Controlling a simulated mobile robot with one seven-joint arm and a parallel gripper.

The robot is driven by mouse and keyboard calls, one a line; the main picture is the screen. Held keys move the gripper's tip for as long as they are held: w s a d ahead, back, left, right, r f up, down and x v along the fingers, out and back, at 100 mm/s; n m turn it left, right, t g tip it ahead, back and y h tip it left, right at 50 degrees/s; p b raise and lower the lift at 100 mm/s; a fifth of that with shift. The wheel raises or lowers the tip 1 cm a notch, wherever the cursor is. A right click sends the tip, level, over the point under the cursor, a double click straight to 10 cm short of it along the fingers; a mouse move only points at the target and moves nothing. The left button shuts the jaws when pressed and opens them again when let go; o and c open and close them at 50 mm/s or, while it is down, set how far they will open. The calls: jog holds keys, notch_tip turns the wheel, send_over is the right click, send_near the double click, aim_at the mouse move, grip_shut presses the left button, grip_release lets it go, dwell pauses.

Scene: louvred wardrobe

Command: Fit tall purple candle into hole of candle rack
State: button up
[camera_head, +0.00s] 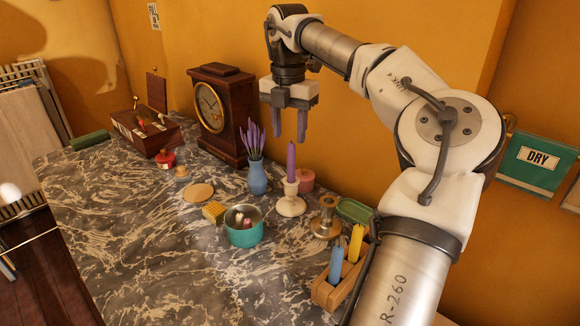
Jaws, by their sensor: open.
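The tall purple candle (291,162) stands upright in a white candlestick (291,206) on the marble top. My gripper (289,128) is above it, fingers pointing down, open and empty. In the picture the fingertips end close to the candle's top; I cannot tell the exact gap in depth. The wooden candle rack (324,294) is at the front right, holding a blue candle (336,264) and a yellow candle (356,243). My arm covers part of the rack's right side, and no free hole is clearly visible.
A brass candlestick (325,220) stands between the white candlestick and the rack, with a green dish (354,211) behind. A blue vase of lavender (257,180), teal pot (243,236), pink jar (305,181) and clock (222,112) are nearby. The front left marble is clear.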

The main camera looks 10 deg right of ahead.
aim_at(291, 160)
notch_tip(291, 160, down, 3)
jog(key=f, duration=0.1)
jog(key=f+p, duration=0.2)
jog(key=f, duration=0.1)
jog(key=shift+s+d, duration=0.2)
jog(key=shift+d, duration=0.05)
jog(key=shift+f+p, duration=0.3)
jog(key=shift+f, duration=0.35)
grip_shut()
jog(key=shift+r, duration=0.1)
notch_tip(291, 160, up, 20)
jog(key=shift+b, duration=0.45)
